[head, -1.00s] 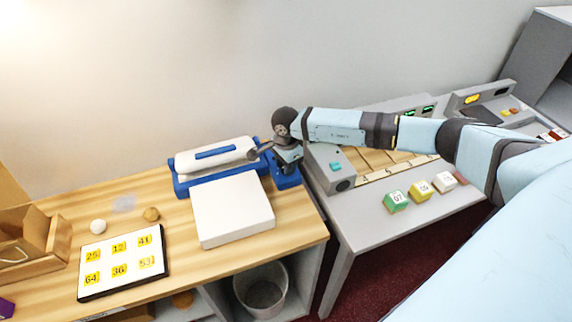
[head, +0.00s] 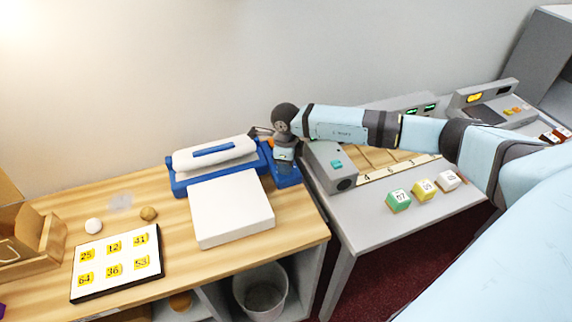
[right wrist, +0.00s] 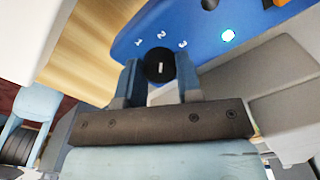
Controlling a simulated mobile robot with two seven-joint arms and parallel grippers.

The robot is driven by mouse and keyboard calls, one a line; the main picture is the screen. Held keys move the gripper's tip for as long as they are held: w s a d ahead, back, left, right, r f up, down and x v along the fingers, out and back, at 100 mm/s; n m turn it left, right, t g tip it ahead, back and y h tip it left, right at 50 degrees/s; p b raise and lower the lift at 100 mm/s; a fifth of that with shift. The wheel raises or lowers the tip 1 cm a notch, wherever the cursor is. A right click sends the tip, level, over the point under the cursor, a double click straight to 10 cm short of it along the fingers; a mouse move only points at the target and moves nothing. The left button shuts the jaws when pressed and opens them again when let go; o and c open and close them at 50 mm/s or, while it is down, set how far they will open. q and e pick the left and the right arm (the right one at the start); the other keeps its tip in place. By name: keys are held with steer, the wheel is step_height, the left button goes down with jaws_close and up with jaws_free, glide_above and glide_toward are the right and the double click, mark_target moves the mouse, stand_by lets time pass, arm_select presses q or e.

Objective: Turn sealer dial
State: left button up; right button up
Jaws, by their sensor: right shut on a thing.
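The sealer (head: 214,168) is a blue machine with a white top bar, standing at the back right of the wooden counter. Its blue control panel (right wrist: 222,62) fills the top of the right wrist view, with the white marks 1, 2 and 3 and a bright white-cyan light. The black round dial (right wrist: 159,66) has a short white pointer mark. My right gripper (right wrist: 159,72) is shut on the dial, one finger on each side of it. In the head view the right gripper (head: 283,158) hides the dial. My left gripper is not in view.
A white block (head: 232,208) lies in front of the sealer. A number board (head: 117,263) lies at the counter's front left, near a white ball (head: 94,226) and a brown ball (head: 148,214). A grey table (head: 375,217) with coloured cubes stands to the right.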

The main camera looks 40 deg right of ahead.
steer(key=m, duration=0.4)
steer(key=shift+m, duration=2.2)
steer(key=o, duration=0.9)
steer(key=shift+o, duration=0.2)
steer(key=shift+r, duration=0.1)
step_height(320, 180, up, 14)
steer(key=b, duration=0.1)
steer(key=shift+b, duration=0.35)
steer(key=shift+f, duration=0.2)
